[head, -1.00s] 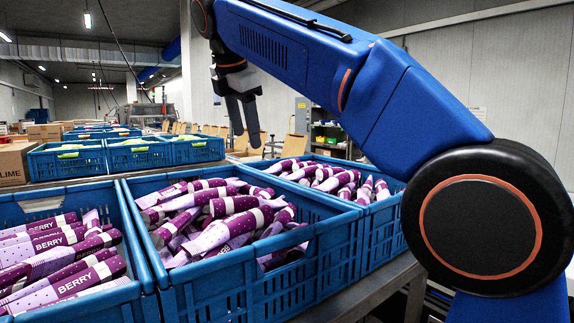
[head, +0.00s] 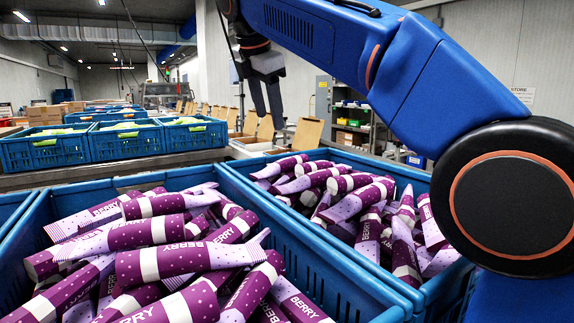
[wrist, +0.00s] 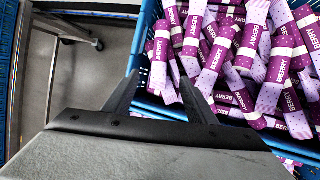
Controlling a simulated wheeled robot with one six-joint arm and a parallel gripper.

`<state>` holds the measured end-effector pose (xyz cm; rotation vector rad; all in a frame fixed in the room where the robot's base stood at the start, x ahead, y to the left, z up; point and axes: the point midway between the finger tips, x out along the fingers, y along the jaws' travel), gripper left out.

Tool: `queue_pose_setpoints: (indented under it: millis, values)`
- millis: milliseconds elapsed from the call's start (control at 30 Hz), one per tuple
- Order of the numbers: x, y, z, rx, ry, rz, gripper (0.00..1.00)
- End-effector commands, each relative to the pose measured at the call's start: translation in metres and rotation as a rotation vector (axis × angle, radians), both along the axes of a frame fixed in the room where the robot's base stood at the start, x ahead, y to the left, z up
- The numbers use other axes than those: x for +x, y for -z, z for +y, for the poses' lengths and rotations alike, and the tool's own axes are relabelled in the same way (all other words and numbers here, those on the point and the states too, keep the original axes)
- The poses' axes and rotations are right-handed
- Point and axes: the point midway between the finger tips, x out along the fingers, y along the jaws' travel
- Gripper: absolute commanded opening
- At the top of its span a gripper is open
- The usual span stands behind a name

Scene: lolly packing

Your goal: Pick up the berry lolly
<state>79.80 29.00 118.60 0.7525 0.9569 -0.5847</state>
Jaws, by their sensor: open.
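Many purple and white berry lollies (head: 168,233) lie jumbled in a blue crate (head: 330,262) at the front left of the head view. More berry lollies (head: 352,203) fill a second blue crate (head: 408,284) to its right. My gripper (head: 267,112) hangs above and beyond the crates in the head view, its two dark fingers apart with nothing between them. In the wrist view my gripper (wrist: 162,98) is open over a crate's edge, and berry lollies (wrist: 245,50) lie beyond and right of the fingertips. No lolly touches the fingers.
Blue crates with green contents (head: 125,140) stand on a bench at the back left. Cardboard flaps (head: 305,135) and a shelf unit (head: 352,115) are behind. In the wrist view, bare floor and a metal frame (wrist: 55,65) show left of the crate.

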Motion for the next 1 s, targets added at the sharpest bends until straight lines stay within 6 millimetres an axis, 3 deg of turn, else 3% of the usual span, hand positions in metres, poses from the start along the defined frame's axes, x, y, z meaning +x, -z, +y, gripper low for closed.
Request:
queue_pose_setpoints:
  millis: [500, 1000]
  values:
    - [0.041, 0.079, -0.011, -0.001, 0.001, 0.002, 0.51]
    - [0.06, 0.111, -0.017, -0.002, 0.001, 0.002, 0.51]
